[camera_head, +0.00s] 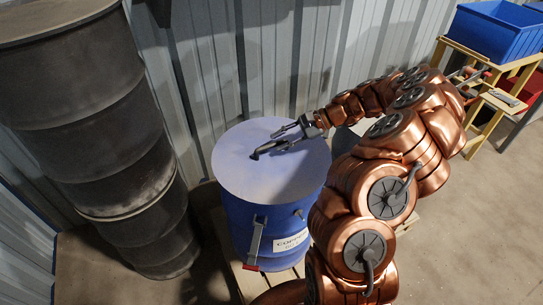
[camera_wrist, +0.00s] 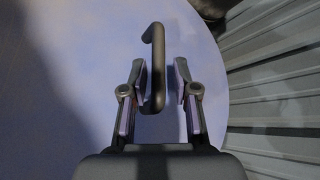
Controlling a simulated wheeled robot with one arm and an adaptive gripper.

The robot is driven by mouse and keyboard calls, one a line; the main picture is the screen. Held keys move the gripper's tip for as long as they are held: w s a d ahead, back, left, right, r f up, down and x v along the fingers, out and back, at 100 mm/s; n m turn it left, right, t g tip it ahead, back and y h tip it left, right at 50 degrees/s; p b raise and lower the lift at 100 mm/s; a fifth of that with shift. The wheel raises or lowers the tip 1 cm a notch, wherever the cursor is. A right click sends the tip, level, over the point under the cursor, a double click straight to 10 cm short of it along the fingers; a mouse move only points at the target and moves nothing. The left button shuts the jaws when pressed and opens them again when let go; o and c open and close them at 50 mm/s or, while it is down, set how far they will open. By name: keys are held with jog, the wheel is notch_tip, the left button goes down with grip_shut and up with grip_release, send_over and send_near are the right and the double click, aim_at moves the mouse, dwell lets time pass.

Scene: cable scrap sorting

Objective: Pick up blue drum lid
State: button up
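The blue drum lid (camera_head: 244,165) lies flat on top of a blue drum (camera_head: 262,228) in the head view. The lid's surface (camera_wrist: 70,70) fills much of the wrist view. A dark bar handle (camera_wrist: 154,65) stands on the lid. My gripper (camera_wrist: 164,78) is open, with one finger on each side of the handle; a gap shows on the right side, and the left finger is very close to the handle. In the head view my gripper (camera_head: 264,148) is over the lid and hides part of the handle.
Tall dark stacked drums (camera_head: 90,110) stand at the left. A corrugated metal wall (camera_head: 270,60) runs close behind the drum. The blue drum stands on a wooden pallet (camera_head: 285,285). A yellow bench (camera_head: 497,70) with a blue bin (camera_head: 495,32) is at the upper right.

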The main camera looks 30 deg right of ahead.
aim_at(275, 144)
jog(key=x, duration=0.3)
jog(key=shift+a+f, duration=0.2)
jog(key=shift+a, duration=0.1)
grip_shut()
dwell(0.3)
